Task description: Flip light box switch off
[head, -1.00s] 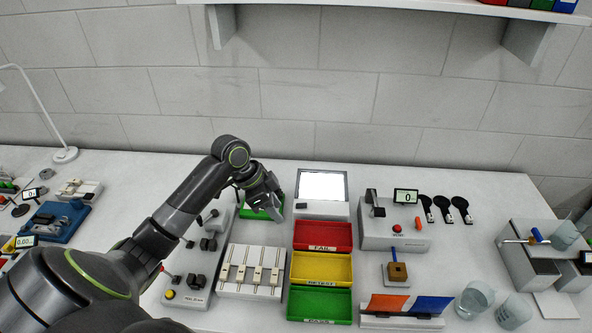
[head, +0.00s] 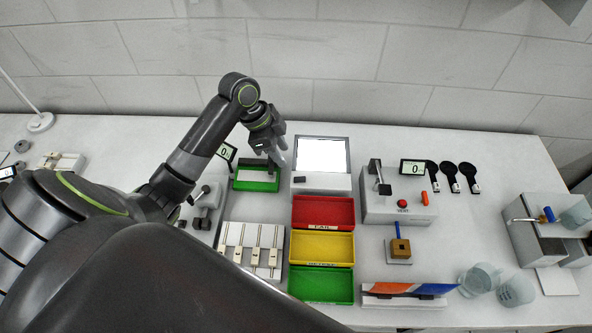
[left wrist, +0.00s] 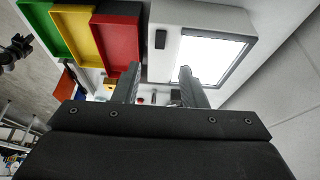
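The light box (head: 320,182) stands at the back of the bench with its white panel (head: 320,155) brightly lit. Its small dark switch (head: 299,179) is on the front left part of the casing. In the left wrist view the switch (left wrist: 160,39) shows on the white casing beside the lit panel (left wrist: 208,52). My left gripper (head: 279,158) is just left of the light box, above the green-framed device. Its two fingers (left wrist: 160,78) are apart with nothing between them. It appears clear of the switch. My right gripper is not in view.
Red (head: 323,199), yellow (head: 347,248) and green (head: 320,285) trays line up in front of the light box. A grey tester with a red button (head: 385,213) stands to its right.

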